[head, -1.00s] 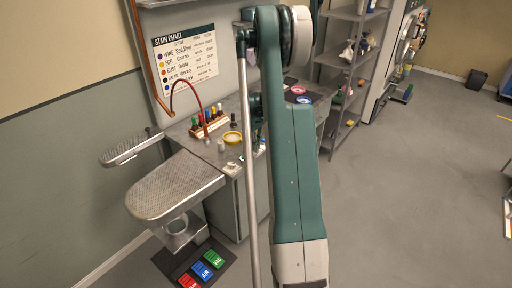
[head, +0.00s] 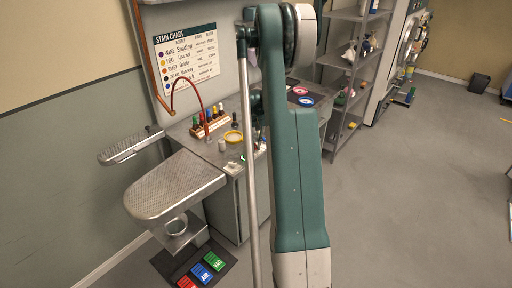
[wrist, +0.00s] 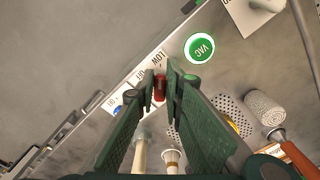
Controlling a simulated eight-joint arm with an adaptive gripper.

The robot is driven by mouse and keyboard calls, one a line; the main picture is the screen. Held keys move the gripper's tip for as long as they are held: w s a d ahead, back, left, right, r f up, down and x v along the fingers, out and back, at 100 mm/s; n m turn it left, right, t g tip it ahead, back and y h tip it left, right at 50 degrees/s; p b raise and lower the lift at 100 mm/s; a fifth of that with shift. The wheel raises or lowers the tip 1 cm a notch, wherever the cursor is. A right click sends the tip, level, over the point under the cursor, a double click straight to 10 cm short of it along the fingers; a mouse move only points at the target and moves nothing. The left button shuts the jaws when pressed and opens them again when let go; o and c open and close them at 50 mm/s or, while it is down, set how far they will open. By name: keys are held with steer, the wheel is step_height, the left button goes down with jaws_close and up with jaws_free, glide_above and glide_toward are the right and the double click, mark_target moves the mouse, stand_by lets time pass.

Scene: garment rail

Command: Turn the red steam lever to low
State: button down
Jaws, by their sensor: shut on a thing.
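The red steam lever (wrist: 159,87) shows in the wrist view between my fingertips, in front of a pale label strip. The word LOW (wrist: 158,59) is printed beside the tips on the strip, with other lettering further left that I cannot read surely. My gripper (wrist: 160,84) is shut on the lever, one green finger on each side. The lever's lower part is hidden by the fingers. In the head view my green arm covers the gripper and the lever.
A green VAC button (wrist: 200,47) sits right of the label strip. A perforated ironing board (head: 172,187) and a smaller board (head: 130,147) stand left of the bench. Coloured bottles (head: 212,117) stand in a rack. Several pedals (head: 202,273) lie on the floor. Open floor (head: 420,190) is at the right.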

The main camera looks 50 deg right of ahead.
mark_target(256, 147)
stand_by(0.4)
steer(key=c, duration=2.4)
jaws_free()
steer(key=shift+r, duration=0.15)
step_height(256, 147, up, 12)
steer(key=shift+f, duration=0.1)
